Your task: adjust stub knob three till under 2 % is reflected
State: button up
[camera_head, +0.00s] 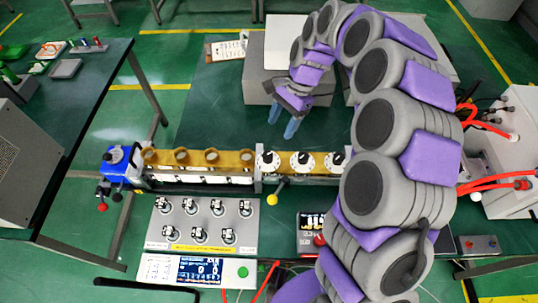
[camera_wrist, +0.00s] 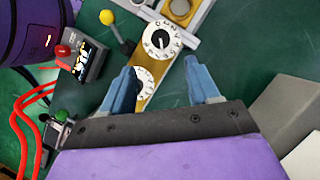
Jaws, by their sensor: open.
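Several black-pointered white dials sit in a row on the brass waveguide; three show in the head view: a left dial (camera_head: 267,161), a middle dial (camera_head: 303,161) and a right dial (camera_head: 335,160) beside my arm. I cannot tell which is stub three. My gripper (camera_head: 283,123) is open and empty, behind the row and above the bench. In the wrist view its blue fingers (camera_wrist: 160,70) are spread. One dial (camera_wrist: 162,40) shows clear between and beyond them; another dial (camera_wrist: 144,82) is partly covered by the left finger. A meter display (camera_head: 200,268) stands in front, its reading too small to tell.
A yellow-balled lever (camera_head: 277,193) juts forward below the left dial. A small box with a red knob (camera_head: 312,228) stands in front of the waveguide. A panel with several stubby fittings (camera_head: 203,222) lies front left. Red cables (camera_head: 495,183) run at right.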

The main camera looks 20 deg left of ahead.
aim_at(268, 154)
jog(key=b+x, duration=0.2)
jog(key=x, duration=1)
jog(key=shift+d+b, duration=0.1)
jog(key=shift+b, duration=0.25)
jog(key=shift+a+f, duration=0.4)
jog(key=shift+d+r, duration=0.1)
jog(key=shift+d, duration=0.05)
jog(key=c, duration=1)
